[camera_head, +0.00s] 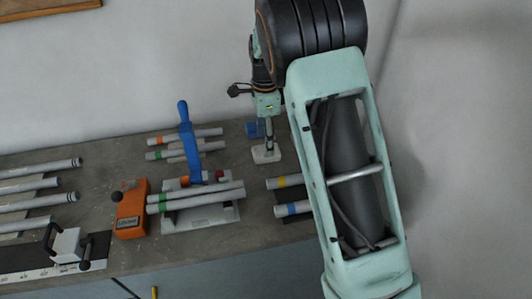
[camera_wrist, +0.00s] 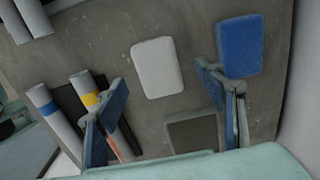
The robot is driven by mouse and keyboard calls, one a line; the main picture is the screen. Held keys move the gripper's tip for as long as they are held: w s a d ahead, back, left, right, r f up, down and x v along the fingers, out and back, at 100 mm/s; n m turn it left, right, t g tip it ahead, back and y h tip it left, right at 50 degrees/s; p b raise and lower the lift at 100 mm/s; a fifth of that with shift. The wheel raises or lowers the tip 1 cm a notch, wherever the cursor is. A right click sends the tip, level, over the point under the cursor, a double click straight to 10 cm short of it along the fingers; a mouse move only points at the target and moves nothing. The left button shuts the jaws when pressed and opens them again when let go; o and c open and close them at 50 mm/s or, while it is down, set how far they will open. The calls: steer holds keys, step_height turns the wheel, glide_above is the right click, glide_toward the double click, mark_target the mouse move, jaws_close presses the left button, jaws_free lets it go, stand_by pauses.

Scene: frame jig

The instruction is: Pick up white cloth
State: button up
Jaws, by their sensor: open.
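The white cloth (camera_wrist: 157,67) is a flat, rounded rectangle lying on the grey bench top in the wrist view, just beyond and between my fingertips. In the head view the white cloth (camera_head: 266,156) shows at the lower end of my gripper (camera_head: 269,138). My gripper (camera_wrist: 161,78) is open, with its two blue-grey fingers apart and nothing held between them. The head view does not clearly show the gap between fingertips and cloth.
A blue cloth (camera_wrist: 240,46) lies right of the white one, close to my right finger. A dark square pad (camera_wrist: 192,134) lies nearer. Tubes with blue (camera_head: 292,209) and yellow (camera_head: 285,182) bands lie nearby. An orange tool (camera_head: 131,210) and blue-handled clamp (camera_head: 188,145) stand left.

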steer(key=shift+s+d+f+p, duration=0.1)
steer(key=shift+f+p, duration=0.1)
steer(key=shift+f, duration=1)
steer(key=shift+d+f+p, duration=0.1)
steer(key=shift+f+p, duration=0.1)
steer(key=shift+f, duration=0.95)
steer(key=c, duration=1.2)
steer(key=shift+o, duration=0.2)
steer(key=shift+r, duration=0.1)
steer(key=shift+a+r, duration=0.1)
steer(key=shift+r, duration=0.4)
steer(key=s+r+b, duration=0.2)
steer(key=s+r, duration=0.9)
steer(key=s, duration=0.3)
steer(key=shift+d+r+b, duration=0.4)
steer(key=shift+d, duration=0.05)
